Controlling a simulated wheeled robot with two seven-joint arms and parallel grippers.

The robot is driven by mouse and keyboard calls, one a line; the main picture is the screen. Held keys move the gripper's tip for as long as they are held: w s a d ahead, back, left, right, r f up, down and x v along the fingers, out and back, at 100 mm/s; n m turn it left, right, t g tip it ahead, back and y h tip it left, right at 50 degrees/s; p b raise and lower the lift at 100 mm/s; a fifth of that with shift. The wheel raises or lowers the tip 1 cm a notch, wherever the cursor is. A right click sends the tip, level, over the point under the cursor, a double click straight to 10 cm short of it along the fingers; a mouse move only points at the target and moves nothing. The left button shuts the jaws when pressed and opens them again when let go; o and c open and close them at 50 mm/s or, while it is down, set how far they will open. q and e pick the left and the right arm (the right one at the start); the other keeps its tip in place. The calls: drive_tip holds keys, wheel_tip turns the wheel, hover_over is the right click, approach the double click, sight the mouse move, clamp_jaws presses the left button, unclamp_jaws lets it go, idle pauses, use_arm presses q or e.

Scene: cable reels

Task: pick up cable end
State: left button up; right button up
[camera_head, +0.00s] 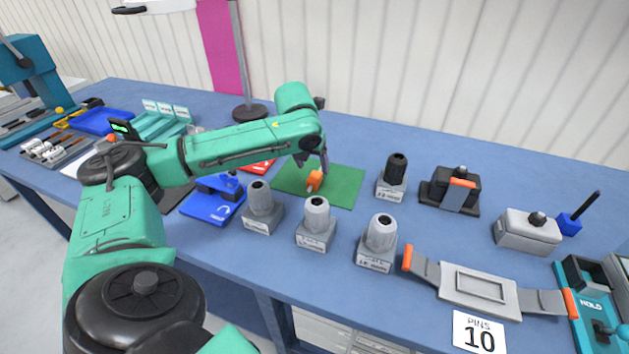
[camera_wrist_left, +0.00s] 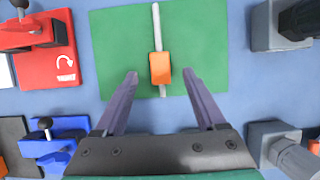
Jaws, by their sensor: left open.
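The cable end is an orange block on a thin pale rod (camera_wrist_left: 160,68), lying on a green mat (camera_wrist_left: 115,60). In the head view the orange piece (camera_head: 314,181) lies near the middle of the green mat (camera_head: 345,187). My left gripper (camera_wrist_left: 157,78) is open, its two fingers apart on either side of the orange block, with the block a little beyond the fingertips in the wrist view. In the head view my left gripper (camera_head: 312,163) points down just over the orange piece. I cannot tell the exact height gap. My right gripper is not in view.
Grey holders with dark or pale tops (camera_head: 317,222) stand in front and right of the mat. A blue clamp fixture (camera_head: 214,203) and a red one (camera_wrist_left: 45,50) sit to the left. A grey tray with orange handles (camera_head: 480,287) lies at front right.

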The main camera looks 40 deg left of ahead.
sight(316, 174)
use_arm(q)
drive_tip(key=x, duration=0.5)
drive_tip(key=shift+w+a+p, duration=0.1)
drive_tip(key=shift+w+p, duration=0.1)
drive_tip(key=shift+p, duration=0.15)
clamp_jaws()
drive_tip(key=shift+r, duration=0.1)
